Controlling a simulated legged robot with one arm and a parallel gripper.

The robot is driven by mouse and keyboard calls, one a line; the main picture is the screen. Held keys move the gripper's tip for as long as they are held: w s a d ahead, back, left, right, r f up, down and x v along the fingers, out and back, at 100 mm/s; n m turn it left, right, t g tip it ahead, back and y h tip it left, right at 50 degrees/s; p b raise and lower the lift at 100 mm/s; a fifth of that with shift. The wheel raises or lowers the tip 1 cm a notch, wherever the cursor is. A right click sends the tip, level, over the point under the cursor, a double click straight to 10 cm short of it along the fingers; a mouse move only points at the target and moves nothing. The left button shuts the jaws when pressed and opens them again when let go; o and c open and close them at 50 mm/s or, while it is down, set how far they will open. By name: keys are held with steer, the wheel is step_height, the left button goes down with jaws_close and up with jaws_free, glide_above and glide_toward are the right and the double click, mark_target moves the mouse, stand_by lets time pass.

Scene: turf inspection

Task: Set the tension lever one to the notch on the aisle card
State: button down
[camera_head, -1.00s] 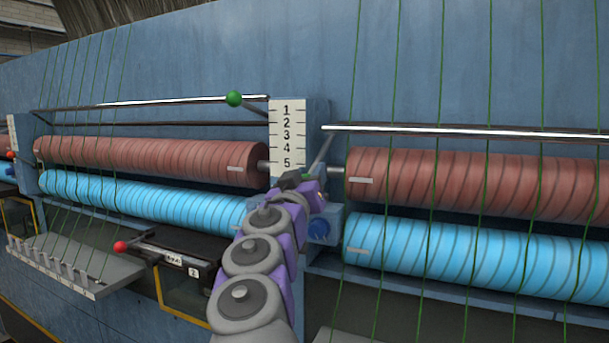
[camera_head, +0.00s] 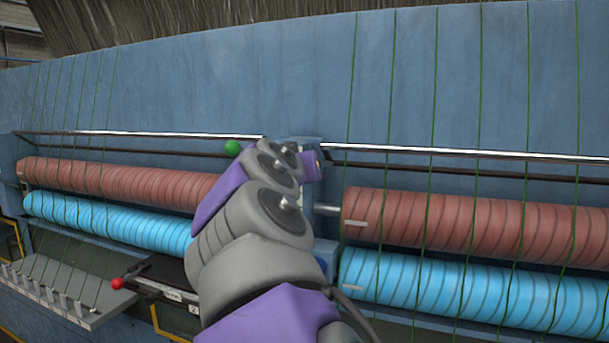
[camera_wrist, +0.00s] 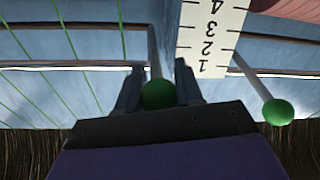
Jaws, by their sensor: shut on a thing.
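My gripper (camera_wrist: 159,72) is shut on a green knob (camera_wrist: 158,95), the end of a lever (camera_wrist: 153,45) beside the white number scale (camera_wrist: 210,38). The scale appears upside down in the wrist view, with 1 to 4 readable. A second green knob (camera_wrist: 278,112) on its own lever (camera_wrist: 250,75) is on the scale's other side, apart from my fingers. That knob also shows in the head view (camera_head: 232,148), left of my arm. My arm hides the scale and the held knob in the head view. I cannot make out the aisle card's notch.
Red rollers (camera_head: 450,228) and blue rollers (camera_head: 440,290) wound with dark bands run along the blue machine. Green threads hang in front. A red knob (camera_head: 118,283) and small labels (camera_head: 173,295) are at lower left, beside a thread tray (camera_head: 85,313).

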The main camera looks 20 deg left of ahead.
steer(key=shift+w+r+p, duration=0.2)
steer(key=shift+r+p, duration=0.1)
steer(key=shift+r, duration=1.25)
steer(key=c, duration=1.1)
jaws_free()
steer(key=shift+a, duration=0.1)
steer(key=o, duration=0.3)
steer(key=shift+a+f, duration=0.1)
steer(key=shift+a, duration=0.05)
steer(key=shift+o, duration=0.2)
